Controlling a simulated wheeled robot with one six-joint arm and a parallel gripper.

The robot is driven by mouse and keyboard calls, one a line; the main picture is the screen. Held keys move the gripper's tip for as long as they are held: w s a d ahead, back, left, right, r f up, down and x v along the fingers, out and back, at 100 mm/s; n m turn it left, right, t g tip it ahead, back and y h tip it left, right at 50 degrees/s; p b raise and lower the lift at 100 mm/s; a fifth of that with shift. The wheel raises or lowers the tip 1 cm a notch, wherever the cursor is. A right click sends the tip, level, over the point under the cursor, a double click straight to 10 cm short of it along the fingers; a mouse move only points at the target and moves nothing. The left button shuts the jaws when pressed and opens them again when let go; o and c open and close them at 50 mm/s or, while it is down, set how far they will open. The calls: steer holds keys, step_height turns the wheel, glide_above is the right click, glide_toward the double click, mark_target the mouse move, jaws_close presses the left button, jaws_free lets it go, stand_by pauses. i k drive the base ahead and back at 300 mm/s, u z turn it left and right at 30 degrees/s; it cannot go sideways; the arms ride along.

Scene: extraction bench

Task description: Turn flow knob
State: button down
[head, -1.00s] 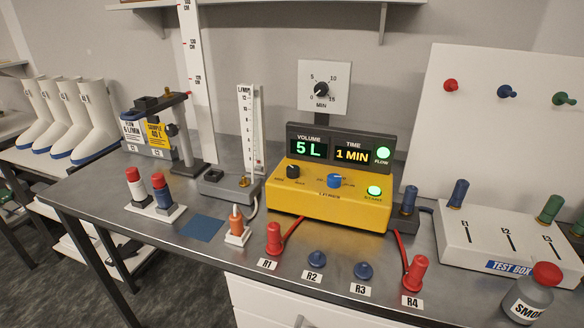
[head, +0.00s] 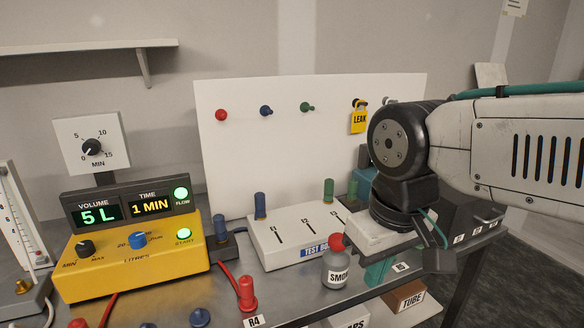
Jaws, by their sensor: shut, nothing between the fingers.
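The yellow flow box (head: 135,268) stands at the left of the head view. On its sloped front are a black knob (head: 85,248) marked MIN and MAX, a blue litres knob (head: 137,240) and a lit green START button (head: 184,234). No knob is legibly labelled flow. Its display (head: 128,207) reads 5 L and 1 MIN, beside a lit green FLOW lamp (head: 181,193). My gripper (head: 385,262) is at the right, over the far right of the bench, well away from the knobs. It is shut and empty; its fingertips are hard to make out.
A black timer dial (head: 92,147) stands behind the box. The white test box (head: 300,235) and the red-capped smoke bottle (head: 337,265) lie between the yellow box and my gripper. A red plug (head: 247,293) stands at the front by R4. A white pegboard (head: 240,160) rises behind.

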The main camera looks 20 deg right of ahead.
mark_target(86, 249)
steer(key=z, duration=0.4)
steer(key=k, duration=0.6)
steer(key=u, duration=1.25)
steer(key=i, duration=1.1)
steer(key=z, duration=0.15)
